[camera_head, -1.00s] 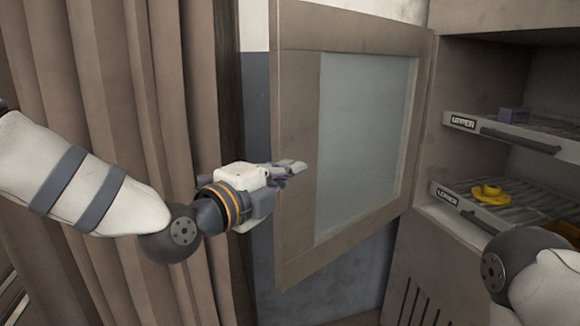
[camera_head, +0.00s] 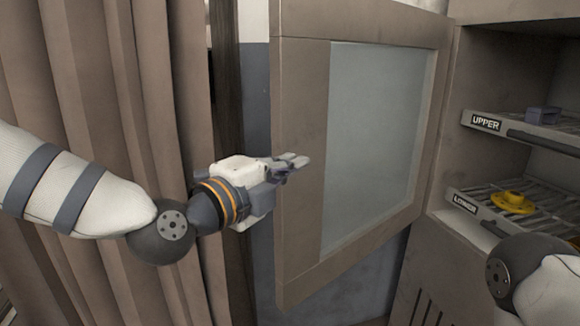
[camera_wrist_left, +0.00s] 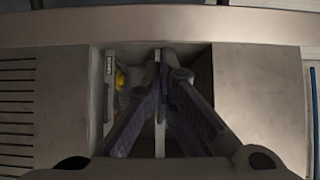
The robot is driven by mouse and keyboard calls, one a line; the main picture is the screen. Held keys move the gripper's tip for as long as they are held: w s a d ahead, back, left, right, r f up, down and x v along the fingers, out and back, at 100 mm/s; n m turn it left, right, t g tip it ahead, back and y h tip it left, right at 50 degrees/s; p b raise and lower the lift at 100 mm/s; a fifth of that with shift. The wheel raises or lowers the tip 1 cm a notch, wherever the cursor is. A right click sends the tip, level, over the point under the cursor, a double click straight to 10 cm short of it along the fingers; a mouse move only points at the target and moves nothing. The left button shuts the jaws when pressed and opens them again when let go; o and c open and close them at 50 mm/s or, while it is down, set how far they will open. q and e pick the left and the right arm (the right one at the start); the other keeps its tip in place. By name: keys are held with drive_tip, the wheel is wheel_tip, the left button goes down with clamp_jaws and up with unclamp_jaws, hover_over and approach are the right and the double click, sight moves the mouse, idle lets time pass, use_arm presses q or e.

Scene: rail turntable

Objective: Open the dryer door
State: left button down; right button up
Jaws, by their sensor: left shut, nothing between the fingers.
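The dryer door (camera_head: 300,205) is a brown framed door with a pale glass pane (camera_head: 375,140). It stands swung wide open to the left of the dryer cabinet (camera_head: 440,260), joined at its right edge. My left gripper (camera_head: 300,160) is shut and empty. Its fingertips overlap the door's left frame strip; whether they touch it is unclear. The fingers also show, shut, in the left wrist view (camera_wrist_left: 160,60). My right arm shows only in part at the lower right, and its gripper is out of view.
Inside the open dryer, a shelf labelled UPPER (camera_head: 520,130) holds a small purple-grey block (camera_head: 543,115). A shelf labelled LOWER (camera_head: 470,197) holds a yellow piece (camera_head: 512,202). A brown curtain (camera_head: 100,90) hangs behind my left arm.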

use_arm(q)
drive_tip(key=w+a+b, duration=0.4)
drive_tip(key=w+a, duration=0.6)
drive_tip(key=w, duration=0.3)
drive_tip(key=shift+b, duration=0.3)
use_arm(e)
drive_tip(key=s+f+g, duration=0.2)
drive_tip(key=s+f, duration=0.3)
drive_tip(key=shift+s+f, duration=0.25)
drive_tip(key=shift+f, duration=0.1)
